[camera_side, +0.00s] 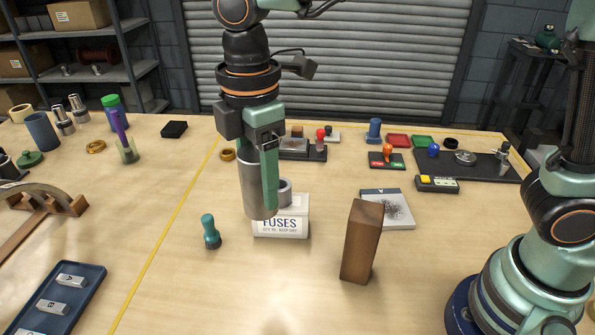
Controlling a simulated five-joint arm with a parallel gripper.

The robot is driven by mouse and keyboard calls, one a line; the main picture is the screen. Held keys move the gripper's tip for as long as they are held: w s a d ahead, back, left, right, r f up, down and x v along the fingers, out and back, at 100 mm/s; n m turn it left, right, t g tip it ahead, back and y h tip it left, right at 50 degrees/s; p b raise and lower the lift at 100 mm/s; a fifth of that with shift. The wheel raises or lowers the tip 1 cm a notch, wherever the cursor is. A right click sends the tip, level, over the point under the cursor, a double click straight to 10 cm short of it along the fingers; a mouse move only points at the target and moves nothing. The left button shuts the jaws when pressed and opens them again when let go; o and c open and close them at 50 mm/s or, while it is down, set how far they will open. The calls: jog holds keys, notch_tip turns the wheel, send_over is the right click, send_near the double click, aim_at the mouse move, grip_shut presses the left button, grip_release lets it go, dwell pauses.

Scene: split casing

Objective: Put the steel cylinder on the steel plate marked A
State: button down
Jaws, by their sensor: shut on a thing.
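My gripper (264,185) is in the middle of the side view, pointing down. It is shut on the steel cylinder (250,192), a grey, nearly upright cylinder. One green finger shows at its right; the other finger is hidden. The cylinder's lower end overlaps the left part of the fuses box in the picture. I cannot tell how high it is above the table. A small steel plate (72,281), with a mark that looks like A, lies in the blue tray (98,275) at the lower left. Nothing stands on it. My gripper is far to its right and farther back.
A white fuses box (292,229), a teal peg-like piece (210,237) and a tall brown block (360,245) stand near the gripper. Another marked plate (53,308) lies in the tray. A brown arch (45,212) stands behind the tray. Table between tray and teal piece is clear.

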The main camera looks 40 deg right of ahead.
jog(key=w+d+m, duration=0.3)
jog(key=d+m, duration=0.2)
jog(key=d, duration=0.5)
jog(key=r+m, duration=0.1)
jog(key=m, duration=1.1)
send_over(387, 206)
jog(key=f, duration=1.9)
jog(key=shift+w+f, duration=0.2)
jog(key=shift+f, duration=0.1)
jog(key=shift+f, duration=0.1)
jog(key=shift+c, duration=0.6)
grip_release()
jog(key=shift+f, duration=0.1)
jog(key=shift+s, duration=0.1)
